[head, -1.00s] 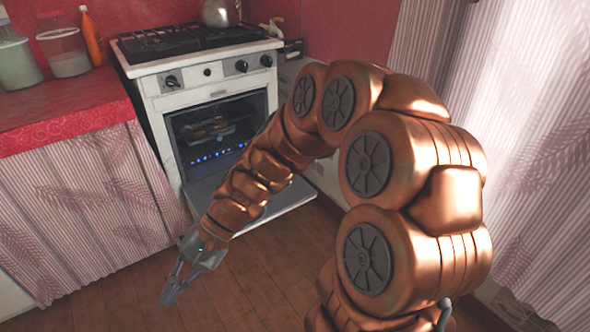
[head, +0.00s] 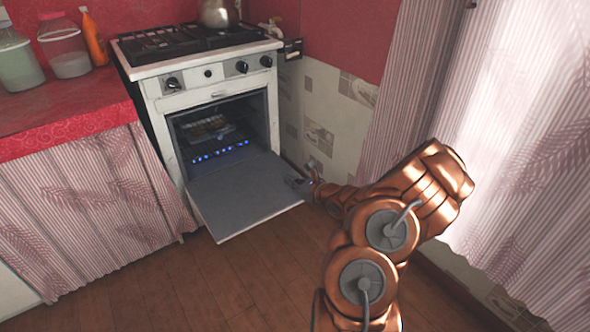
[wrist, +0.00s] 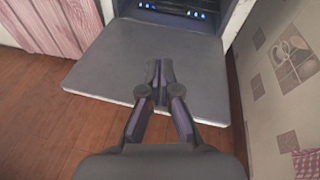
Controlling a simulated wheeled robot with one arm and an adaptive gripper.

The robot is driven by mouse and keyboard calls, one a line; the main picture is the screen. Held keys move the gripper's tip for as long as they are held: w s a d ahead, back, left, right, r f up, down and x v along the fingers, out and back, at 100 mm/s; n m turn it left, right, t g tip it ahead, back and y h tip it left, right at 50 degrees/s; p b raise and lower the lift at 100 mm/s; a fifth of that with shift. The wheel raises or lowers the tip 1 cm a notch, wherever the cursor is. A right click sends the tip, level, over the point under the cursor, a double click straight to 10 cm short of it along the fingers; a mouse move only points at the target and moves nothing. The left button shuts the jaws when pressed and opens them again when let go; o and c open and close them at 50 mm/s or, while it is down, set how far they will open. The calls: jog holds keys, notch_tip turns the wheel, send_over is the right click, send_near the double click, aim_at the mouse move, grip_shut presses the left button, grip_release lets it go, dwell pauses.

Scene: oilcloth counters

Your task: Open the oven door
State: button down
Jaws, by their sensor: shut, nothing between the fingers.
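The white oven (head: 212,100) stands against the back wall. Its door (head: 240,192) is folded down, close to level, and the cavity (head: 215,130) shows a rack and a row of blue lights. My gripper (head: 300,184) is at the door's right edge in the head view, small and partly blended with the door. In the wrist view, my gripper (wrist: 159,72) is shut and empty, its fingertips over the inner face of the door (wrist: 110,60). I cannot tell whether the fingertips touch the door.
A counter (head: 70,120) with a red cloth and a striped curtain stands left of the oven, with jars and an orange bottle (head: 94,40) on it. A kettle (head: 218,12) sits on the stove. A tiled wall (head: 335,112) is close on the right. The wooden floor (head: 190,280) in front is clear.

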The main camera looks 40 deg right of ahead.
jog(key=s+d+f+m+h, duration=0.3)
jog(key=s+d+f, duration=0.15)
jog(key=d, duration=0.25)
jog(key=w+d+g+b, duration=0.1)
jog(key=w+b, duration=0.2)
jog(key=w, duration=0.9)
jog(key=shift+f+m, duration=0.15)
jog(key=shift+m, duration=0.15)
dwell(1.0)
